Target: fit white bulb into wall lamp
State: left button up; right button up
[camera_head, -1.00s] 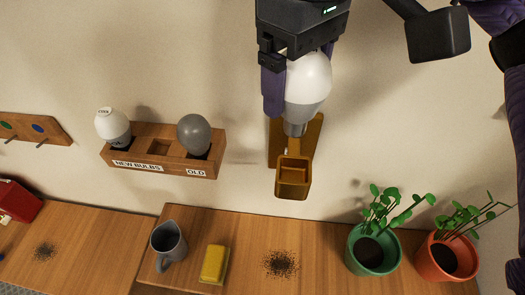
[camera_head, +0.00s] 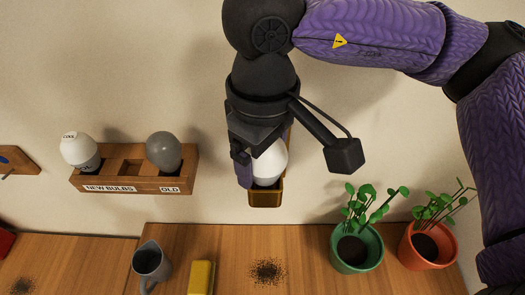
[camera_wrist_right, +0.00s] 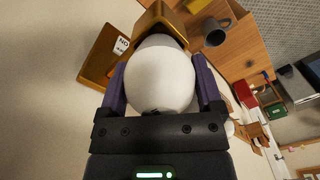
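The white bulb (camera_head: 270,164) is in my right gripper (camera_head: 258,168), at the amber-brown wall lamp (camera_head: 266,198). Its lower end is hidden by the lamp's cup, so I cannot tell how deep it sits. In the right wrist view the bulb (camera_wrist_right: 160,76) fills the space between the two purple fingers of the gripper (camera_wrist_right: 162,88), and the lamp (camera_wrist_right: 165,16) is just beyond it. The arm hides most of the lamp's back plate in the head view. My left gripper is not in view.
A wooden rack (camera_head: 131,180) on the wall holds another white bulb (camera_head: 80,151) on the left, an empty middle slot and a grey bulb (camera_head: 163,151) under "OLD". Below are a jug (camera_head: 150,264), a yellow block (camera_head: 201,278), dark specks (camera_head: 267,271) and potted plants (camera_head: 357,250).

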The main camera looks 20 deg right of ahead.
jog(key=shift+o, duration=0.7)
jog(key=shift+r+p, duration=0.35)
jog(key=shift+p, duration=0.05)
notch_tip(320, 180, up, 12)
